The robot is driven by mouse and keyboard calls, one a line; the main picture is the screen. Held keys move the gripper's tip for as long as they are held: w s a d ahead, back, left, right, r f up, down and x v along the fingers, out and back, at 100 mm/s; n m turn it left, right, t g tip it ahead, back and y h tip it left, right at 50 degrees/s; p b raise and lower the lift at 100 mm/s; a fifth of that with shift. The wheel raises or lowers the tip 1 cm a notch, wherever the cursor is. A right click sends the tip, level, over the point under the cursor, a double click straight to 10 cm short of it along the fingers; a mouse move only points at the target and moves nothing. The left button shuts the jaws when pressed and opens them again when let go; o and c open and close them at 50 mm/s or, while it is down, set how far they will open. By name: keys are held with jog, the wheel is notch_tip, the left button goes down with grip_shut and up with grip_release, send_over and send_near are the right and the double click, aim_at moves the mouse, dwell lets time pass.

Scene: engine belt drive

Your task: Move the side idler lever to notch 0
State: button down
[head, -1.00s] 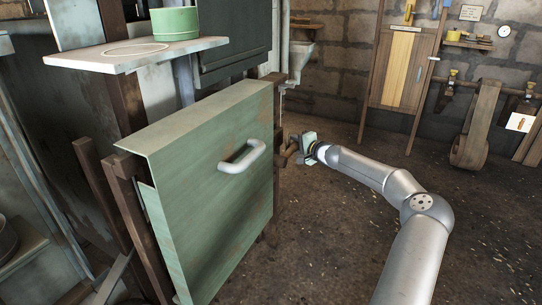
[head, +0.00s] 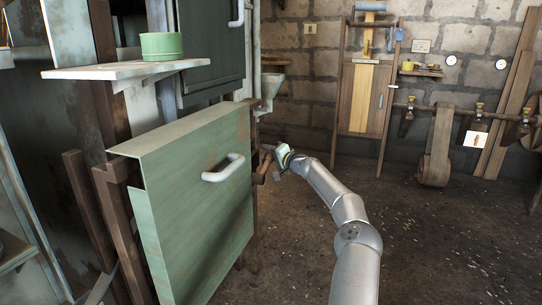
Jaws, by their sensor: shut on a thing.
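The side idler lever (head: 262,164) shows as a small brown wooden piece just past the right edge of the green panel. Most of it is hidden by the panel and my gripper, so its notch cannot be read. My gripper (head: 271,152) is at the lever, beside the panel's right edge, and is shut on it. The fingers are small and partly covered by the wrist. The wrist is tilted.
The green panel (head: 195,215) with a white handle (head: 222,168) stands close on the left. A shelf (head: 125,71) with a green pot (head: 161,46) is above it. The floor on the right is clear.

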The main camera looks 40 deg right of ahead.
jog(key=shift+r, duration=0.15)
jog(key=c, duration=1.1)
grip_release()
jog(key=shift+s+d, duration=0.15)
jog(key=shift+s, duration=0.45)
jog(key=s+d+p, duration=0.1)
jog(key=s, duration=1.5)
jog(key=shift+d+r+p, duration=0.2)
jog(key=shift+d+p, duration=0.1)
jog(key=shift+p, duration=0.1)
